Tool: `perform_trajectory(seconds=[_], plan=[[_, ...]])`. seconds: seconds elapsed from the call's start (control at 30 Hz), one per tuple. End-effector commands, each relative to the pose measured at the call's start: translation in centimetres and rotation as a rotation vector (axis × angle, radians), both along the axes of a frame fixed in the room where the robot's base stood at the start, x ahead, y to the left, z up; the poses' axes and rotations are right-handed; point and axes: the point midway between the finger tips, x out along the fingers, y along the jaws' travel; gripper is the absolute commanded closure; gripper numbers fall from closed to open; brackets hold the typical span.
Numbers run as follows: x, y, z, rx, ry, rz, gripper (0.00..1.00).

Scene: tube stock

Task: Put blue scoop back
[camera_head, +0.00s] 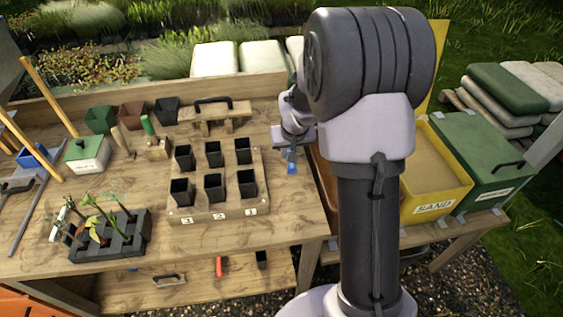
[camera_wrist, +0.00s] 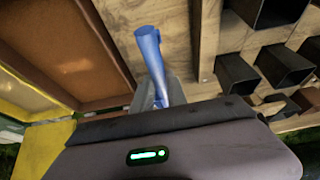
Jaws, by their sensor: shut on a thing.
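The blue scoop (camera_head: 292,167) hangs below my gripper (camera_head: 288,147) in the head view, over the right edge of the wooden bench. Much of the scoop is hidden. In the wrist view a blue handle (camera_wrist: 150,50) sticks out beyond the dark gripper body, with a grey part around its lower end. My gripper is shut on the scoop. The jaw contact is mostly hidden.
A wooden rack (camera_head: 214,211) with several black pots stands left of my gripper. A brown tray (camera_wrist: 80,60) and yellow sand box (camera_head: 434,181) lie to the right. A green box (camera_head: 88,153), seedling tray (camera_head: 108,249) and small blue object (camera_head: 33,155) are at left.

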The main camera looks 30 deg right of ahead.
Motion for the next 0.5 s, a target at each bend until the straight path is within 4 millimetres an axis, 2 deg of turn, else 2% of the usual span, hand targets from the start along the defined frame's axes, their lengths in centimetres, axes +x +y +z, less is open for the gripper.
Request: perform_trajectory(seconds=[0.03,0.1,0.27,0.4,0.5], plan=[[-0.1,0.0,-1.9,0.001,0.004,0.001,1.0],[-0.1,0.0,-3.4,0.0,0.003,0.001,1.0],[0.0,0.0,-5.6,0.0,0.001,0.0,1.0],[-0.1,0.0,-8.2,0.001,0.002,0.0,1.0],[0.0,0.0,-8.2,0.0,-0.001,0.0,1.0]])
